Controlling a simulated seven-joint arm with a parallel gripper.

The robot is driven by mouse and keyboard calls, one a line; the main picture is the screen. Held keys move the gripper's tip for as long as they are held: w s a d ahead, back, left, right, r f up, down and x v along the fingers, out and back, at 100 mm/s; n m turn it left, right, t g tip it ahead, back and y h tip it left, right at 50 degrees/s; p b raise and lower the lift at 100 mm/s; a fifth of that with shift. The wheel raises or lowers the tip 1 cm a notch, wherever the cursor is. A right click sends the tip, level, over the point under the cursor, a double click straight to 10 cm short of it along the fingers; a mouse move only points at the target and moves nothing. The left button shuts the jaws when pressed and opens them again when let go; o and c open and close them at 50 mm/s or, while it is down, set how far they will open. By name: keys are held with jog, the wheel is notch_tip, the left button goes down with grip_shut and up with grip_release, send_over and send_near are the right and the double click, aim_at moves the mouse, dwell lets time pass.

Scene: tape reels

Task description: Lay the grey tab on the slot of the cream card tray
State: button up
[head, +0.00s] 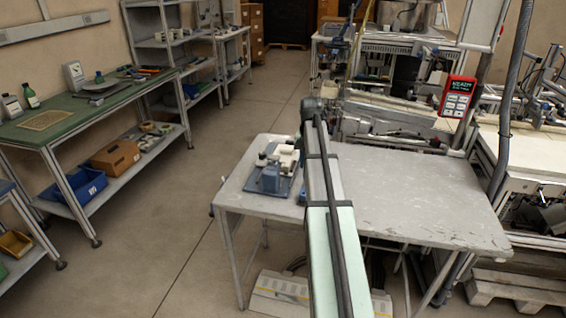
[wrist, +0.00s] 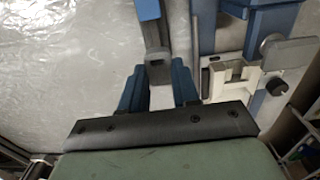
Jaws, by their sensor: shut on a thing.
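In the wrist view, my gripper (wrist: 158,84) has its two blue fingers closed around a grey piece (wrist: 159,73), which I take to be the grey tab. A narrow dark bar lies beyond it in line; I cannot tell whether they are joined. The cream card tray (wrist: 232,80) is just right of the fingers, apart from them. Its slot is not clear. In the head view, cream parts (head: 286,157) stand on a blue base plate (head: 279,191) at the table's left end. The fingers and held piece do not show there, and my arm crosses the view beside the plate.
The grey worktable (head: 430,195) is mostly bare to the right of my arm. A red-framed handset (head: 458,97) hangs beyond its far right. In the wrist view, a blue part (wrist: 268,18) and a grey plate with a dark knob (wrist: 290,53) stand close to the cream tray.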

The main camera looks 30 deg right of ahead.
jog(key=w+a+r, duration=0.2)
jog(key=w+r, duration=0.2)
jog(key=w, duration=0.2)
jog(key=w+a+r, duration=0.3)
jog(key=w, duration=0.3)
jog(key=shift+f, duration=4.85)
jog(key=shift+f, duration=0.6)
jog(key=o, duration=0.9)
jog(key=shift+r, duration=0.15)
notch_tip(320, 180, up, 13)
